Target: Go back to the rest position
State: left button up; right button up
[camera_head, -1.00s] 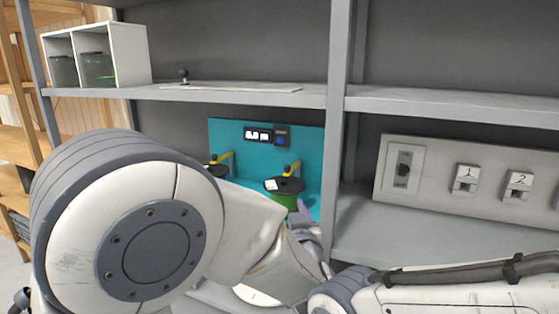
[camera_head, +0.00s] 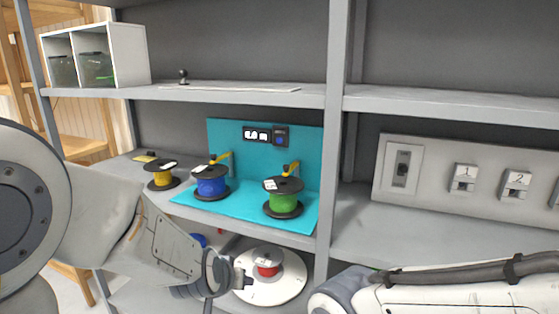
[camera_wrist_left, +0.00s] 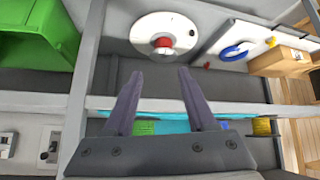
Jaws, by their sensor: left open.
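My left arm comes in from the left in the head view, and its gripper (camera_head: 240,284) hangs low in front of the lower shelf, beside the white round disc. In the left wrist view the two fingers of the left gripper (camera_wrist_left: 158,95) are spread apart with nothing between them. My right arm's link crosses the bottom right of the head view; its gripper is out of the picture. A green reel (camera_head: 284,198) and a blue reel (camera_head: 210,181) stand on the teal panel's base. A yellow reel (camera_head: 161,175) stands to their left.
A white round disc (camera_head: 290,290) with a red reel (camera_head: 267,267) lies on the lower shelf. The teal panel (camera_head: 300,150) carries a display. A grey switch panel (camera_head: 430,170) stands at right. A green bin (camera_wrist_left: 40,30) and cardboard box (camera_wrist_left: 280,62) show in the wrist view.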

pick_arm(q)
jog(key=s+a+f+g+y, duration=0.1)
jog(key=s+a+f+g, duration=0.1)
jog(key=s+a+g, duration=0.3)
jog(key=s+a+f+g, duration=0.1)
jog(key=s+a+f, duration=0.15)
jog(key=s, duration=0.55)
jog(key=s+d+r+m+g+p, duration=0.2)
jog(key=s+d+r+m+p, duration=0.4)
jog(key=s+d+r, duration=0.6)
jog(key=shift+s+d+h, duration=0.2)
jog(key=shift+s+h, duration=0.1)
jog(key=shift+s, duration=0.15)
